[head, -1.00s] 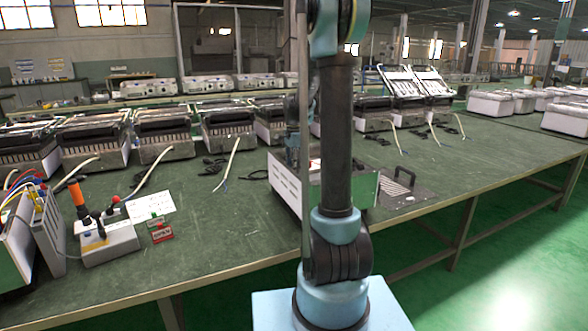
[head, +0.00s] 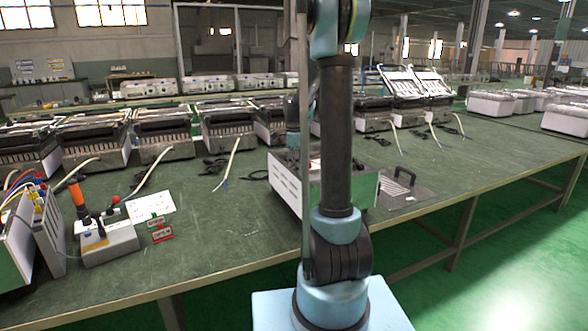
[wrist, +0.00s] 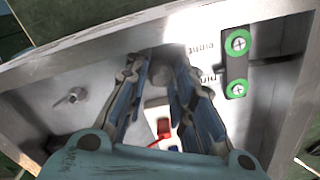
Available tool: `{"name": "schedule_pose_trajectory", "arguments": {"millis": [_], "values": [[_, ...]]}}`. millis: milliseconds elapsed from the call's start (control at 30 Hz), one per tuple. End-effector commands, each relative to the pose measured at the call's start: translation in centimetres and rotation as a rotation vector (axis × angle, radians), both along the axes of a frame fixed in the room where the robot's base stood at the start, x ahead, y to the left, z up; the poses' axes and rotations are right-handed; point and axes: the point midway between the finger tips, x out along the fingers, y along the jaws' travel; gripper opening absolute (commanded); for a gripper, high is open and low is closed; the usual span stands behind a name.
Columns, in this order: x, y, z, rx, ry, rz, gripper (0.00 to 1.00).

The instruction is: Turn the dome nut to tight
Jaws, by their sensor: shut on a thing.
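In the wrist view, my gripper (wrist: 158,68) reaches into an open metal box (wrist: 130,35), with its two fingers on either side of a small greyish rounded piece (wrist: 161,76), which appears to be the dome nut. The fingers are shut on it, and they hide most of it. In the head view, the box (head: 284,186) stands on the green bench, partly hidden behind my arm. The nut and fingertips cannot be made out there.
Inside the box are a bracket with two green-ringed screws (wrist: 238,44) at right, a small metal stud (wrist: 75,95) at left, and red and blue parts below. A dark plate with a handle (head: 402,190) lies right of the box. An orange-handled device (head: 108,240) stands at left.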

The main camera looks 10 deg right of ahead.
Motion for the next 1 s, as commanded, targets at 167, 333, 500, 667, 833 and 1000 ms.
{"name": "schedule_pose_trajectory", "arguments": {"millis": [167,333,500,667,833,1000], "values": [[0.4,0.1,0.1,0.003,-0.007,-0.002,0.00],[0.4,0.1,0.1,0.002,-0.008,-0.002,0.00],[0.3,0.1,0.1,0.002,-0.006,-0.002,0.44],[0.2,0.1,0.1,0.001,-0.003,-0.002,0.44],[0.2,0.0,0.2,0.001,-0.002,-0.002,0.44],[0.1,0.0,1.6,0.001,-0.002,-0.002,0.44]]}}
